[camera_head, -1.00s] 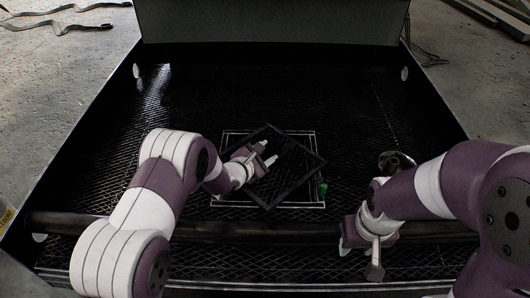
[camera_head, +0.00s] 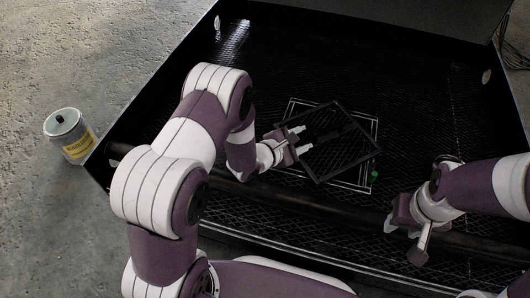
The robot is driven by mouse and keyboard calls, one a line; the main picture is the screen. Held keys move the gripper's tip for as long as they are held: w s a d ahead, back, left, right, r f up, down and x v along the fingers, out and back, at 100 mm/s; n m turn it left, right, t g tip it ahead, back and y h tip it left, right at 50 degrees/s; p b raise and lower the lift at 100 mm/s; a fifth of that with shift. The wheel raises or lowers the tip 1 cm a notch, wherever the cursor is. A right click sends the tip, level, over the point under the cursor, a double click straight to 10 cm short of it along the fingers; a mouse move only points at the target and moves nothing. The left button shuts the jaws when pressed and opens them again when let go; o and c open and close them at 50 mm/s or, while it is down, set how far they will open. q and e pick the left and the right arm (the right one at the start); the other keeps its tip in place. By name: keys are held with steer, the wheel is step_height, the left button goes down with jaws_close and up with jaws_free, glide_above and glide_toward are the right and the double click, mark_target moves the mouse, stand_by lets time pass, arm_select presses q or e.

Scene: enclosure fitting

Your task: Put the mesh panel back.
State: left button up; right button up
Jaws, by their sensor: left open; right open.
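The mesh panel (camera_head: 352,167) is a dark square frame with mesh inside. It lies askew over a white-outlined square (camera_head: 368,130) on the enclosure's mesh floor, turned relative to that outline. My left gripper (camera_head: 303,138) is open, with its two pale fingertips over the panel's left side. I cannot tell whether they touch it. My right gripper (camera_head: 405,229) is open and empty near the enclosure's front, to the right of the panel and apart from it.
A small green object (camera_head: 374,176) lies by the outline's lower right corner. A shiny round object (camera_head: 447,162) is partly hidden behind my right arm. A labelled can (camera_head: 70,136) stands on the concrete outside, at left. A dark bar runs along the enclosure's front.

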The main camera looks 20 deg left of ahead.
arm_select(q)
steer(key=s+a+r+m+g+y, duration=0.4)
steer(key=a+m+y, duration=0.25)
steer(key=m, duration=0.35)
steer(key=s+a+r+m+g, duration=0.1)
steer(key=s+m+g, duration=0.1)
steer(key=s+m, duration=0.2)
steer(key=s+a+r+m+g, duration=0.1)
steer(key=s+m, duration=0.3)
steer(key=s, duration=0.4)
steer(key=s+a+r+m+g+y, duration=0.1)
steer(key=s+a+r+m+g, duration=0.1)
steer(key=s, duration=0.4)
steer(key=shift+s+r+m+g, duration=0.25)
steer(key=shift+m+g, duration=0.55)
steer(key=shift+m, duration=0.3)
